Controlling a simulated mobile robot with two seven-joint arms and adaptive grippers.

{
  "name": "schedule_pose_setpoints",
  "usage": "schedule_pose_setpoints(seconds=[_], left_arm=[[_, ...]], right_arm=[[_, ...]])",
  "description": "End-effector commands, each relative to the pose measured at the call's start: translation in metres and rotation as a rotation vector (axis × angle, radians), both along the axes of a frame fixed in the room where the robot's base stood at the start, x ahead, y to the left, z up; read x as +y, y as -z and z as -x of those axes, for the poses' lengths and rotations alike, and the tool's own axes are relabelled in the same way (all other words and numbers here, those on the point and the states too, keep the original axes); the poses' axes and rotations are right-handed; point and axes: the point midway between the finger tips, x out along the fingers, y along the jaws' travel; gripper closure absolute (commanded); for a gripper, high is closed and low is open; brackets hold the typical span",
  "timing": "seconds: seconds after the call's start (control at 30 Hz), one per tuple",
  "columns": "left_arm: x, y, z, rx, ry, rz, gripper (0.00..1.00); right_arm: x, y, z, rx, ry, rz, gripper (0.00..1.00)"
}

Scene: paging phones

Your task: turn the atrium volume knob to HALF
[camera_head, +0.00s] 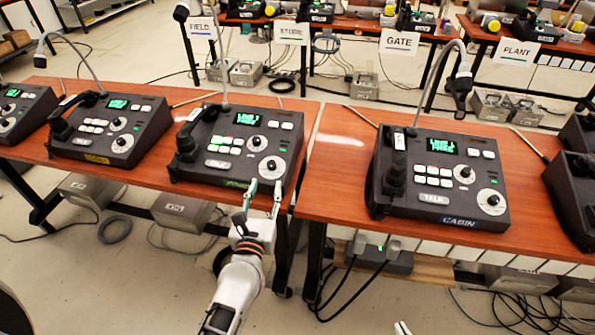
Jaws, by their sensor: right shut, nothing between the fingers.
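The middle paging phone (213,143) stands on the left wooden table, with a lit green screen and a green label (237,184) too small to read. I cannot confirm which phone is the atrium one. It has an upper knob (257,141) and a lower knob (271,166) on a white dial; the pointer setting is unclear. My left gripper (265,186) is open and empty, its two fingers apart at the phone's front right edge, just below the lower knob in the picture. Contact cannot be told. Only a pale tip of my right gripper (402,328) shows at the bottom edge.
Another phone with a yellow label (98,158) stands left; the CABIN phone (440,178) stands on the right table (335,190). Gooseneck microphones (463,70) rise from the phones. Grey boxes and cables lie below. Back tables carry signs such as GATE (400,42).

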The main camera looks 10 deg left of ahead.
Motion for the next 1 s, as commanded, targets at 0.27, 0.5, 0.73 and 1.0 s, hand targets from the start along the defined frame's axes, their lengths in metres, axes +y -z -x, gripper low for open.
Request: schedule_pose_setpoints(seconds=[0.27,0.5,0.73,1.0], left_arm=[[0.002,-0.002,-0.03,-0.004,-0.003,0.019,0.65],[0.005,-0.001,-0.064,-0.002,-0.003,0.016,0.65],[0.006,0.0,-0.078,-0.001,-0.001,0.015,0.65],[0.006,0.0,-0.078,-0.001,-0.002,0.014,0.73]], right_arm=[[0.002,-0.006,-0.003,-0.008,0.003,-0.006,1.0],[0.003,-0.005,-0.003,-0.008,0.002,-0.007,1.0],[0.002,-0.002,-0.002,-0.004,0.002,-0.005,1.0],[0.001,0.0,-0.001,-0.001,0.0,-0.001,1.0]])
